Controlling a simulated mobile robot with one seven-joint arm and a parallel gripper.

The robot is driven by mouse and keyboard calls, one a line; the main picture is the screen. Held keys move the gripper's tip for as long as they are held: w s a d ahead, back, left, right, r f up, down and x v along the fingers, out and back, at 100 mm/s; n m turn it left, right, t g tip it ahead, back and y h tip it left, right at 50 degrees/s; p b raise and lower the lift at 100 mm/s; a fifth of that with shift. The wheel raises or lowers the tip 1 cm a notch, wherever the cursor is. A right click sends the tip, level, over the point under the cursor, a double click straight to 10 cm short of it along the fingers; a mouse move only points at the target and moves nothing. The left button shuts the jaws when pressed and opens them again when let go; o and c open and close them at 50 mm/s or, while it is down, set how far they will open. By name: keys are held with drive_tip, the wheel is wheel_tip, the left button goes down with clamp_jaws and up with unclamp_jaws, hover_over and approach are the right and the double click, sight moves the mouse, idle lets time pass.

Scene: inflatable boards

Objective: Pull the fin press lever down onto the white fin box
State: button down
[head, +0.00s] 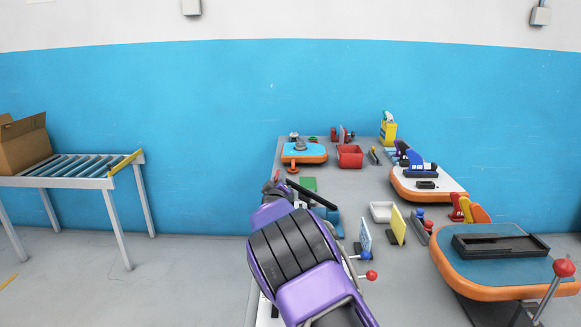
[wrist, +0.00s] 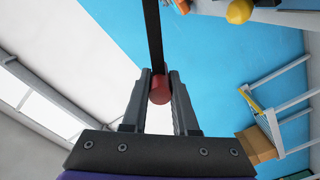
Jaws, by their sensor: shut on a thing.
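The fin press lever (head: 312,194) is a black bar running up and left from a blue press body (head: 330,216) on the grey bench, behind my arm. In the wrist view the black lever bar (wrist: 153,35) ends in a red grip (wrist: 160,92). My gripper (wrist: 160,80) is shut on this red grip, with one finger on each side. In the head view my gripper (head: 276,187) is at the raised left end of the lever, partly hidden by my purple wrist. I cannot make out the white fin box; my arm covers much of the area around the press.
Right of the press are a white tray (head: 381,211), a yellow panel (head: 398,226) and levers with blue and red knobs. Orange-edged boards (head: 505,257) lie further right. A red bin (head: 349,156) stands at the back. A roller conveyor (head: 75,172) is far left, with open floor between.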

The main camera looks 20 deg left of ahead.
drive_tip(key=shift+s+a+f+n+b, duration=0.15)
drive_tip(key=shift+a+f+n+b, duration=0.3)
drive_tip(key=shift+f+n, duration=0.65)
drive_tip(key=shift+s+a+f+n+b, duration=0.1)
drive_tip(key=shift+a+f+n+b, duration=0.4)
drive_tip(key=shift+f, duration=1.05)
drive_tip(key=shift+s+a+f+n+b, duration=0.15)
drive_tip(key=shift+a+f+n+b, duration=0.3)
drive_tip(key=shift+f+n, duration=0.65)
drive_tip(key=shift+f+m, duration=0.3)
drive_tip(key=c, duration=0.7)
unclamp_jaws()
drive_tip(key=p+v, duration=0.1)
drive_tip(key=v, duration=1.6)
drive_tip(key=shift+s+d+r, duration=0.1)
drive_tip(key=shift+s, duration=0.1)
